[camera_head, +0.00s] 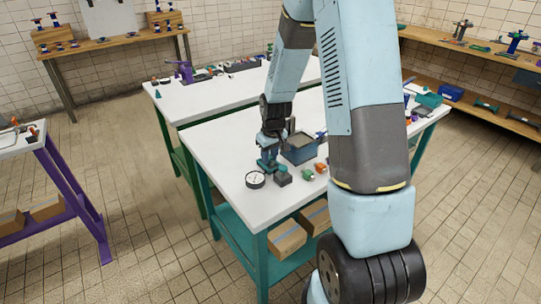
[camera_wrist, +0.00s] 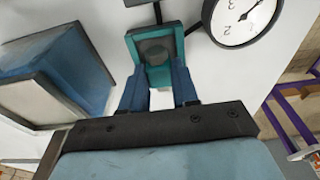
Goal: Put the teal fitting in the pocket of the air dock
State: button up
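In the head view a teal piece (camera_head: 267,165) is at my gripper (camera_head: 269,152), low over the white table. My two blue fingers (camera_wrist: 160,85) stand apart, with their tips at the two sides of the teal piece. I cannot tell whether they press on it or whether it touches the table. I cannot make out the air dock or its pocket for certain. A dark block (camera_head: 282,177) is close to the right of the teal piece.
A round white dial gauge (camera_head: 255,180) lies near the table's front-left edge; the gauge (camera_wrist: 240,18) also shows in the wrist view. A blue bin (camera_head: 299,150) stands right of my gripper. Small orange-green (camera_head: 308,174) and red (camera_head: 321,168) parts lie nearby. The table's left part is clear.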

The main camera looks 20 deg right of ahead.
aim_at(272, 161)
jog(key=o, duration=0.5)
jog(key=shift+c, duration=0.2)
jog(key=s+r+t, duration=0.1)
jog(key=s+r, duration=0.3)
jog(key=r, duration=0.6)
jog(key=s+r, duration=0.3)
jog(key=r, duration=0.7)
jog(key=s+r+m+t, duration=0.1)
jog(key=s+r, duration=0.5)
jog(key=s, duration=0.4)
jog(key=s+r+m+t, duration=0.1)
jog(key=s+r+m, duration=0.1)
jog(key=s+r, duration=0.4)
jog(key=shift+s+d+r+m+t+h, duration=0.15)
jog(key=shift+s+m+t+h, duration=0.2)
jog(key=shift+s, duration=2.15)
